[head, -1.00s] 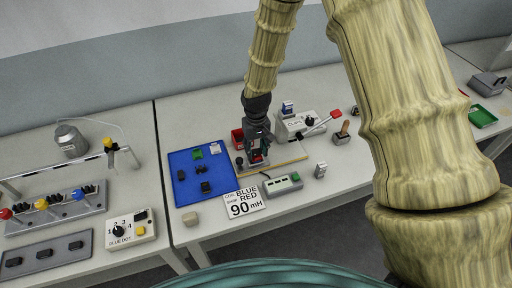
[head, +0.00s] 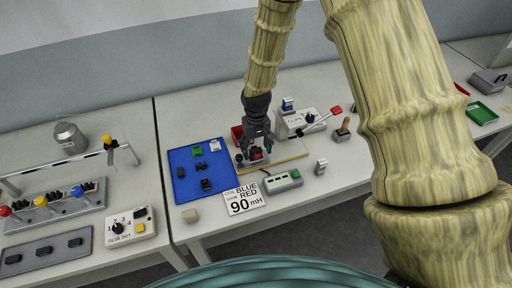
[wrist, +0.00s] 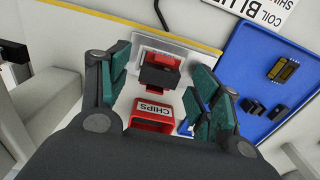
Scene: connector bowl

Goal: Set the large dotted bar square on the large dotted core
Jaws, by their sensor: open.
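My gripper (head: 256,148) is open over the work board at the centre of the head view. In the wrist view its green-padded fingers (wrist: 162,72) stand apart on either side of a red-and-black assembly. A dark bar (wrist: 158,77) lies across the red-wound core (wrist: 165,60), and the bar looks roughly square to it. The fingers appear clear of the bar. The assembly is small and partly hidden by the fingers in the head view (head: 256,154). I cannot make out dots on either part.
A blue tray (head: 183,190) left of the board holds several small dark parts and a green one. A red CHIPS bin (wrist: 152,106) stands close to the assembly. A grey clips machine (head: 297,121) with a red-ended lever is to the right. A 90 mH card (head: 243,199) lies in front.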

